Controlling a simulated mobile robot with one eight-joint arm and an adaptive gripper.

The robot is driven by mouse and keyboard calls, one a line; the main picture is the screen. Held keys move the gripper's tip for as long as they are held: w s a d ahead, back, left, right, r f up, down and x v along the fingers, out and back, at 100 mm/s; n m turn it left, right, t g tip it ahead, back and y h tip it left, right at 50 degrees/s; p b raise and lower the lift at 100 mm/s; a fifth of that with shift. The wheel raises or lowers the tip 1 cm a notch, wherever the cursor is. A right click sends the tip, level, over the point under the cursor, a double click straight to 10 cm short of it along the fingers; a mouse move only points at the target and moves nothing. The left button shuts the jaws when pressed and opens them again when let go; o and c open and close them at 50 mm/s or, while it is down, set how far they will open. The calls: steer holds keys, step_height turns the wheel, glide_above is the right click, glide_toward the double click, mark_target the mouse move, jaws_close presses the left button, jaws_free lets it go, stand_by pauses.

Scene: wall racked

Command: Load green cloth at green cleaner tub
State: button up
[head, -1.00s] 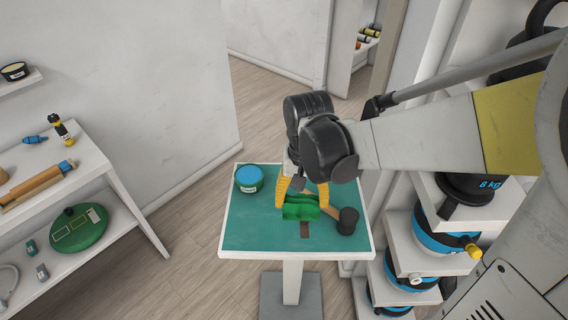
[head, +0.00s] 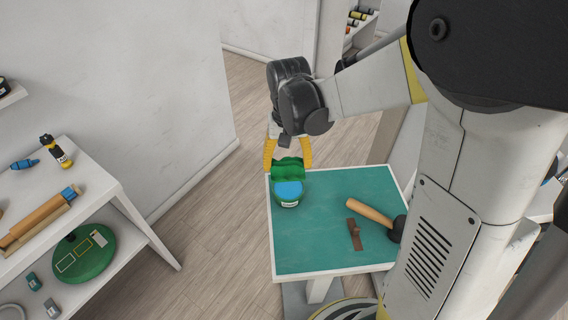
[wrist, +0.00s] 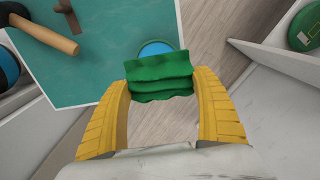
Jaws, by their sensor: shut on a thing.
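My gripper (head: 288,160) has its yellow fingers shut on the folded green cloth (head: 287,168). The cloth also shows between the fingertips in the wrist view (wrist: 160,78). The green cleaner tub (head: 288,196) has a blue top and stands at the far left corner of the green-topped table (head: 335,225). In the head view the cloth is just behind the tub and overlaps it in the picture. In the wrist view the tub's blue top (wrist: 154,49) is partly hidden behind the cloth. I cannot tell whether the cloth touches the tub.
A mallet (head: 372,214) and a small brown piece (head: 354,234) lie on the table's right half. Floor shows between shelf and table.

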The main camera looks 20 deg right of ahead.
mark_target(289, 187)
steer(key=shift+s+d+f+b, duration=0.2)
steer(key=shift+f+b, duration=0.15)
steer(key=shift+f, duration=0.1)
steer(key=shift+f+b, duration=1.85)
steer(key=shift+f, duration=0.6)
steer(key=shift+f+b, duration=0.5)
steer(key=shift+f, duration=0.05)
steer(key=shift+r, duration=0.1)
steer(key=shift+r+p, duration=2.7)
steer(key=shift+r, duration=0.75)
